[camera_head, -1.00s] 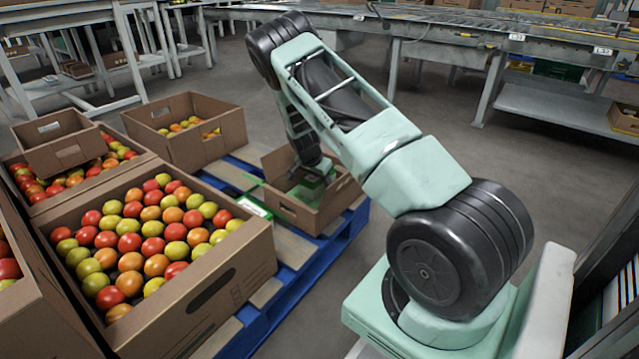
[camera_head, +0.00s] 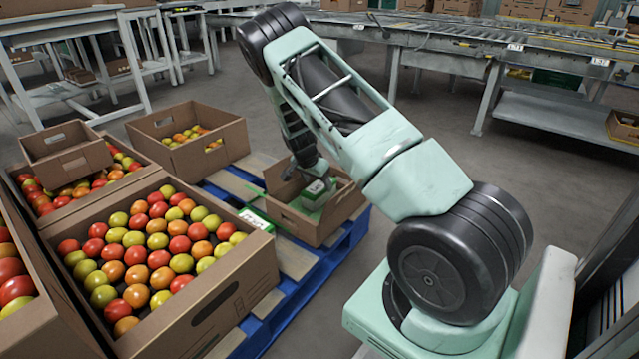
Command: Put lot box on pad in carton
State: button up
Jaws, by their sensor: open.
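An open brown carton (camera_head: 322,229) stands on the blue pallet near the middle of the view. Inside it, a small box with a pale labelled top (camera_head: 318,187) sits on what looks like a green pad (camera_head: 309,203); it appears to be the lot box. My gripper (camera_head: 312,178) is inside the carton, pointing down right at this box. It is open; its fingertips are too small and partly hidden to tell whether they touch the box. A second green item with a white label (camera_head: 256,219) lies outside the carton, on its left.
A large carton of tomatoes (camera_head: 222,290) stands close on the left, with more tomato cartons behind, one bearing a small empty carton (camera_head: 70,165). The blue pallet (camera_head: 345,240) has bare slats between cartons. A conveyor (camera_head: 470,52) runs along the back; the floor between is clear.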

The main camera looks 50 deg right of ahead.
jog(key=p+v, duration=0.2)
jog(key=v, duration=0.4)
jog(key=shift+a+r+p, duration=0.1)
jog(key=shift+r+p, duration=0.2)
jog(key=s+a+r+n+y, duration=0.1)
jog(key=a+r+n+y, duration=0.2)
jog(key=a, duration=0.8)
jog(key=s+a+r+n, duration=0.25)
jog(key=a+r, duration=0.25)
jog(key=a, duration=0.5)
jog(key=s+a+r+n+y, duration=0.15)
jog(key=a+r+n, duration=0.25)
jog(key=a, duration=0.7)
jog(key=s+a+r+n+y, duration=0.1)
jog(key=s+a+r+n, duration=0.3)
jog(key=s+a, duration=0.3)
jog(key=s+a+r+n+y, duration=0.1)
jog(key=s+a+r+n, duration=0.2)
jog(key=s+a+n, duration=0.3)
jog(key=s+a+r+n+h, duration=0.1)
jog(key=s+n, duration=0.4)
jog(key=s, duration=0.8)
jog(key=shift+a+r, duration=0.6)
jog(key=shift+r, duration=0.1)
